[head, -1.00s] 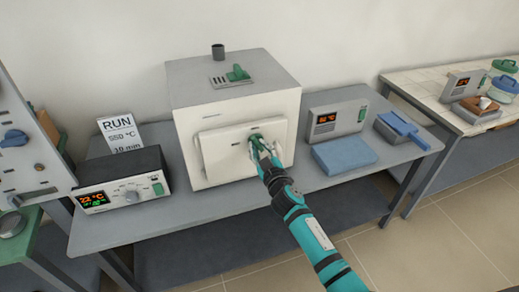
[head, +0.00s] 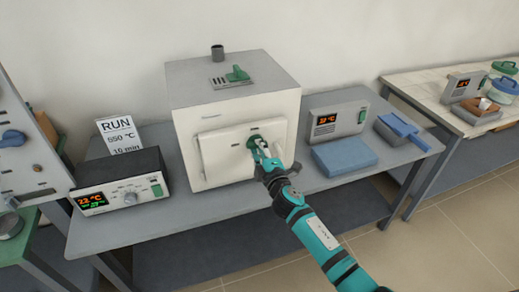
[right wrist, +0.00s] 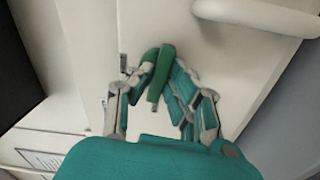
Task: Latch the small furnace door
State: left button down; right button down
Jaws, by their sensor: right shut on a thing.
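The small furnace (head: 235,120) is a white box with a grey top, standing on the grey bench. Its white door panel (head: 222,148) sits against the front face and looks shut. A green latch handle (head: 253,142) is at the door's upper right. My right gripper (head: 260,150) is at this handle. In the right wrist view the green handle (right wrist: 161,72) stands tilted between the fingers of my right gripper (right wrist: 160,85), which are closed on it. Whether the latch is engaged cannot be told. My left gripper is not in view.
A controller box (head: 120,182) reading 22 °C stands left of the furnace, with a RUN card (head: 119,134) behind it. A second table stands far right.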

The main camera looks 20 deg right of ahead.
jog(key=shift+n, duration=1)
jog(key=c, duration=1.3)
grip_release()
jog(key=shift+s, duration=0.1)
jog(key=s, duration=1.2)
jog(key=shift+d, duration=0.15)
jog(key=shift+w, duration=0.1)
